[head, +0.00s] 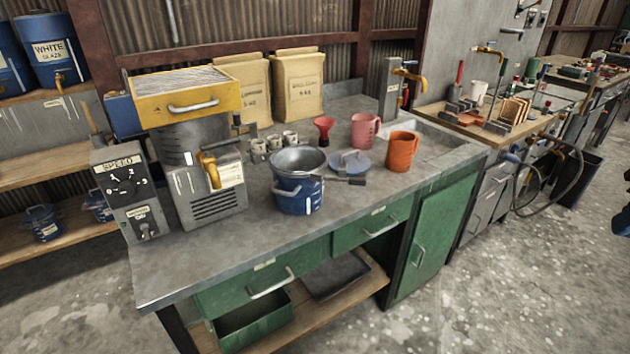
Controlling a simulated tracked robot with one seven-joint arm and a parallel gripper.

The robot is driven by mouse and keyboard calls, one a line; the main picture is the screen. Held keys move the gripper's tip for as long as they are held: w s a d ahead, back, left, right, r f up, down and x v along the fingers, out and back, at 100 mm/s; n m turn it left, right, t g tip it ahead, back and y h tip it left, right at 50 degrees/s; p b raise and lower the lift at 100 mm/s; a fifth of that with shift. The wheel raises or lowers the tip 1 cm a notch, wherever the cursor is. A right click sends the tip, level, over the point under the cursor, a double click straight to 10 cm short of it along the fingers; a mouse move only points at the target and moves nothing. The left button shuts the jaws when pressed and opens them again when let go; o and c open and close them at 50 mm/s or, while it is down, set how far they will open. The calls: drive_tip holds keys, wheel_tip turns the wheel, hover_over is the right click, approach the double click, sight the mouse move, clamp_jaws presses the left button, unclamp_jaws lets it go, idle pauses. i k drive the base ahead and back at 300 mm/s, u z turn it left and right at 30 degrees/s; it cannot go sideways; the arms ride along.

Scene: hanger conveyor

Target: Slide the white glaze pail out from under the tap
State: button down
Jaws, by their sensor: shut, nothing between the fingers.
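A blue barrel lettered WHITE GLAZE (54,50) stands on the upper shelf at the far left. Its small brass tap (59,82) hangs over the shelf's front. Two small blue pails, one at the left (44,224) and one at the right (99,208), stand on the lowest shelf there; their labels are too small to read. I cannot tell which pail is the white glaze one. My gripper is out of view.
The bench front (215,262) is clear.

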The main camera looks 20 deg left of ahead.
sight(301, 181)
drive_tip(key=z, duration=0.05)
drive_tip(key=k, duration=1.35)
drive_tip(key=u, duration=0.85)
drive_tip(key=i, duration=1.5)
drive_tip(key=z, duration=0.05)
